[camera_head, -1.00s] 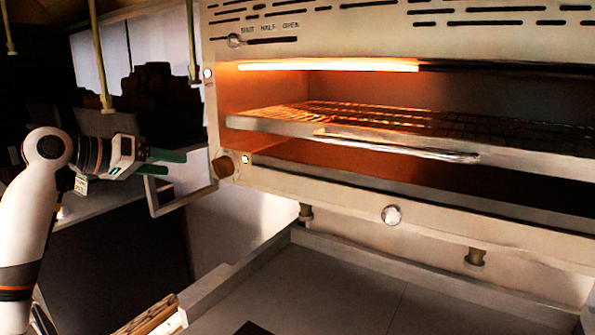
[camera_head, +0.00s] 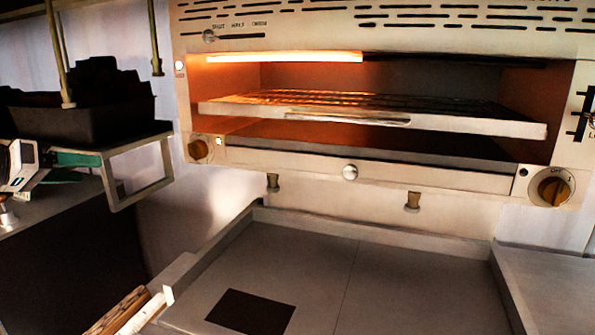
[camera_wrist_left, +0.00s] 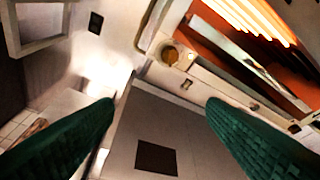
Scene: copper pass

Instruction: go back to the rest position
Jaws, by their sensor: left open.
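My left gripper (camera_head: 75,167) is at the left edge of the head view, its green fingers pointing right toward a metal frame bracket. In the left wrist view its two green fingers (camera_wrist_left: 160,125) stand wide apart with nothing between them. The gripper is open and empty, left of the salamander grill (camera_head: 350,150) and apart from it. My right gripper is not in view.
The grill has a glowing element and a wire rack (camera_head: 330,105). A metal frame (camera_head: 140,172) juts out near my left fingers. Below is a grey worktop (camera_head: 400,275) with a dark square (camera_head: 250,312). A dark bin (camera_head: 80,115) stands at left.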

